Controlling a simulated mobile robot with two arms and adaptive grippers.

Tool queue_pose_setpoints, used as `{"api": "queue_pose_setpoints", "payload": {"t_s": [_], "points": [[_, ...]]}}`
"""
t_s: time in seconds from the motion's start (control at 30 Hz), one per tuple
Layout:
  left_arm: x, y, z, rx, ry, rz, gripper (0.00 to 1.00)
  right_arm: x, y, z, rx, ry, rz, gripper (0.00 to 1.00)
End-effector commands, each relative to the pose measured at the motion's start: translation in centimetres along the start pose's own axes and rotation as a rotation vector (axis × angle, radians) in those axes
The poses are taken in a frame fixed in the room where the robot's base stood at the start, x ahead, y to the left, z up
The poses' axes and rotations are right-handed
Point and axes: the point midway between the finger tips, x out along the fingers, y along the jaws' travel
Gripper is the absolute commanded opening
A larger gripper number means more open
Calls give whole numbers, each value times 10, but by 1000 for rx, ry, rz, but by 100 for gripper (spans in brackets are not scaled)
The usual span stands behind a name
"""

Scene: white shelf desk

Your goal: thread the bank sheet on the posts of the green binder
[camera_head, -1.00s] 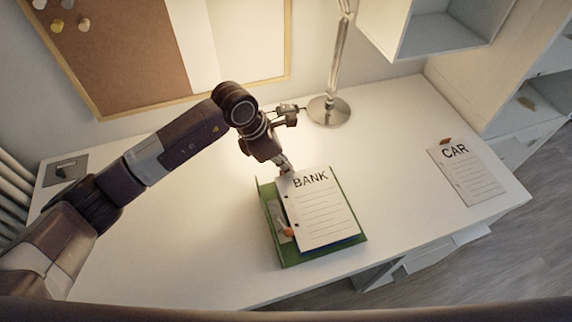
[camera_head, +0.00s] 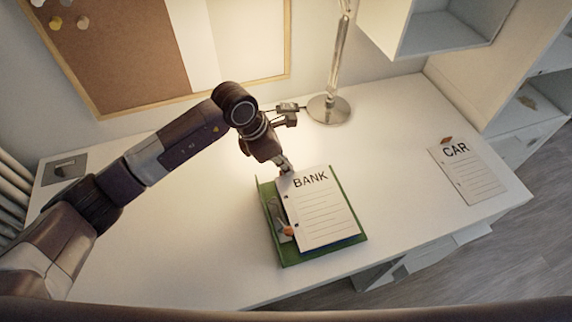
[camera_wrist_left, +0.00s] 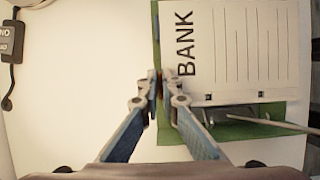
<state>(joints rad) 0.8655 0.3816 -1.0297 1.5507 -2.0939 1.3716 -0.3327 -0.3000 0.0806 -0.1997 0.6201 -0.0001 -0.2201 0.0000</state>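The bank sheet (camera_head: 322,212) is a white lined page with a black BANK heading and holes along its left edge. It lies over the open green binder (camera_head: 354,236), whose green edge shows around it. My left gripper (camera_head: 285,168) is at the sheet's upper left corner. In the left wrist view its fingertips (camera_wrist_left: 160,83) are close together on the heading edge of the bank sheet (camera_wrist_left: 235,50), pinching it. The metal binder mechanism (camera_wrist_left: 235,114) shows beside the hole edge; the holes appear beside the posts, not clearly around them. My right gripper is not in view.
A white CAR sheet (camera_head: 468,175) lies at the right of the white desk (camera_head: 180,245). A lamp base (camera_head: 328,111) stands behind the binder. A small orange piece (camera_head: 288,231) sits at the binder's left side. The desk left of the binder is clear.

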Motion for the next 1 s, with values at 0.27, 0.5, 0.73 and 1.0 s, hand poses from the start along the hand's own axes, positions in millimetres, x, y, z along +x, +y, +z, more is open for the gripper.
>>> {"api": "queue_pose_setpoints", "payload": {"t_s": [0.27,0.5,0.73,1.0], "points": [[4,0,-2,0,0,0,0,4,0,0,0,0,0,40],[6,0,-3,0,0,0,0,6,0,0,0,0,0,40],[9,0,-4,0,0,0,0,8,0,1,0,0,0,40],[12,0,-5,0,0,0,0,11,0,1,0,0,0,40]]}}
